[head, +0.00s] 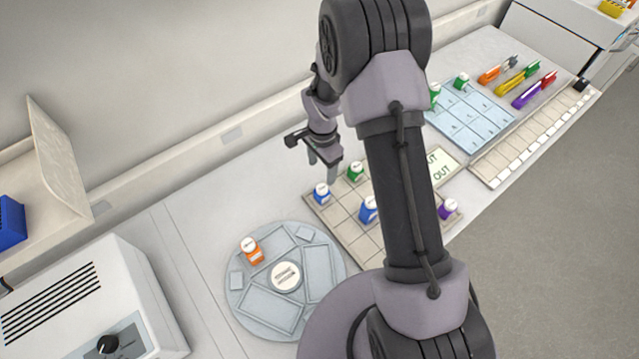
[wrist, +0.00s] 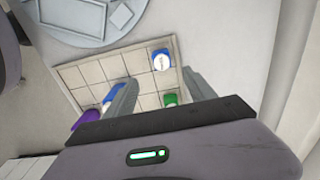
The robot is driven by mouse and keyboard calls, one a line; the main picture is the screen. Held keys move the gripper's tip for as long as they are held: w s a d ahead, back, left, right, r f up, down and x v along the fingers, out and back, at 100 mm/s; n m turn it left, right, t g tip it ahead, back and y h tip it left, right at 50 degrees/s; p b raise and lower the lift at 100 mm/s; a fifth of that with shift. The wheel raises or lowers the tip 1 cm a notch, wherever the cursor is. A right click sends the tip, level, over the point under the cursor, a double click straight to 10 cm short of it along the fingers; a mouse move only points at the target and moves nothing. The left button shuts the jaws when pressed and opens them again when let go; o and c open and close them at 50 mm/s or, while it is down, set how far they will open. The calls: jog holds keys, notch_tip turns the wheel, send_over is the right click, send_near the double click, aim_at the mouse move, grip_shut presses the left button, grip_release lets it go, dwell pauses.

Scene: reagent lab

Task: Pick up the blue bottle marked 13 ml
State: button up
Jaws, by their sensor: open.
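Two blue bottles with white caps stand on a beige gridded tray (head: 341,221). One blue bottle (head: 321,193) is at the tray's left corner; it shows in the wrist view (wrist: 161,60) upright, just beyond the gap between my fingertips. The other blue bottle (head: 368,209) stands further right, partly behind my arm; my left finger partly covers it in the wrist view (wrist: 109,98). I cannot read a 13 ml mark on either. My gripper (head: 322,168) is open and empty, above and just behind the corner bottle; its fingers (wrist: 160,80) point towards the tray.
A green bottle (head: 355,170) stands near the corner blue bottle, and a purple bottle (head: 448,208) at the tray's right side. A round grey plate (head: 238,306) with an orange bottle (head: 252,250) lies left. A wall runs behind the bench.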

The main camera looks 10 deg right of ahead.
aim_at(322, 188)
jog(key=f, duration=1.3)
jog(key=shift+w+d+f+p, duration=0.1)
jog(key=shift+w+f+p, duration=0.2)
jog(key=shift+f+p, duration=0.1)
jog(key=shift+s+r, duration=0.15)
jog(key=shift+c, duration=0.6)
grip_shut()
jog(key=shift+r, duration=0.1)
